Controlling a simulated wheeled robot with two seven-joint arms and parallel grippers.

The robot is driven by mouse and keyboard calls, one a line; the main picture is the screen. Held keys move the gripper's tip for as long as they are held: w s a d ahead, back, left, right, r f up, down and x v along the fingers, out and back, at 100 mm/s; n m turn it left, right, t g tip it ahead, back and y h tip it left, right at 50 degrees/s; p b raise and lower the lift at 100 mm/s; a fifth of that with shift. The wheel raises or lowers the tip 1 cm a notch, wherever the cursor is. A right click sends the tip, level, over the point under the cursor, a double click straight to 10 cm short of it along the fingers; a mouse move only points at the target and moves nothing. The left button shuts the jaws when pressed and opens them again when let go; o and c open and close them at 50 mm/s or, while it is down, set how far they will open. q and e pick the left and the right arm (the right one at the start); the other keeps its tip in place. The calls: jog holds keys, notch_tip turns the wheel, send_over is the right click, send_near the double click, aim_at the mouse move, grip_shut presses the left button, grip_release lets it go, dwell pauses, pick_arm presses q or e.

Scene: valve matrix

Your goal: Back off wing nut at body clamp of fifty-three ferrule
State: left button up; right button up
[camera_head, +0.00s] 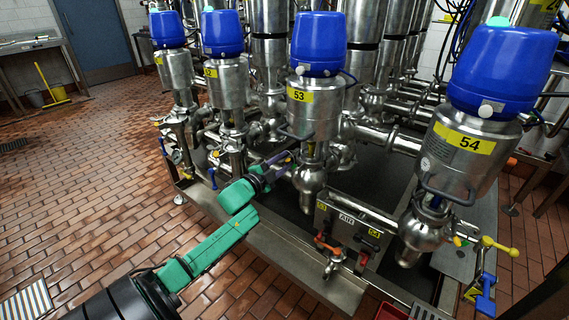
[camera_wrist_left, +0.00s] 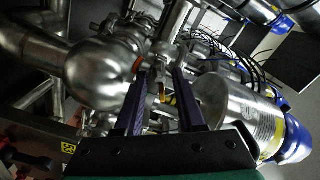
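The valve labelled 53 (camera_head: 312,105), with a blue cap and steel body, stands in the middle of the head view. Its lower steel body (camera_head: 313,180) hangs below the label, and my left gripper (camera_head: 289,160) reaches its left side. In the left wrist view, the two purple fingers (camera_wrist_left: 160,76) are apart, with a small clamp part and a brass-coloured piece (camera_wrist_left: 164,93) between or just beyond them. I cannot tell whether the fingers touch it. The wing nut is too small to make out clearly. My right gripper is not in view.
Valve 54 (camera_head: 469,142) stands close at right. Two more blue-capped valves, including one at far left (camera_head: 172,65), stand left of 53. Steel pipes (camera_head: 365,132) crowd behind. A small labelled block with coloured handles (camera_head: 347,220) sits below right.

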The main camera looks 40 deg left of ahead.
pick_arm(q)
jog(key=shift+w, duration=0.25)
jog(key=shift+a, duration=0.1)
grip_shut()
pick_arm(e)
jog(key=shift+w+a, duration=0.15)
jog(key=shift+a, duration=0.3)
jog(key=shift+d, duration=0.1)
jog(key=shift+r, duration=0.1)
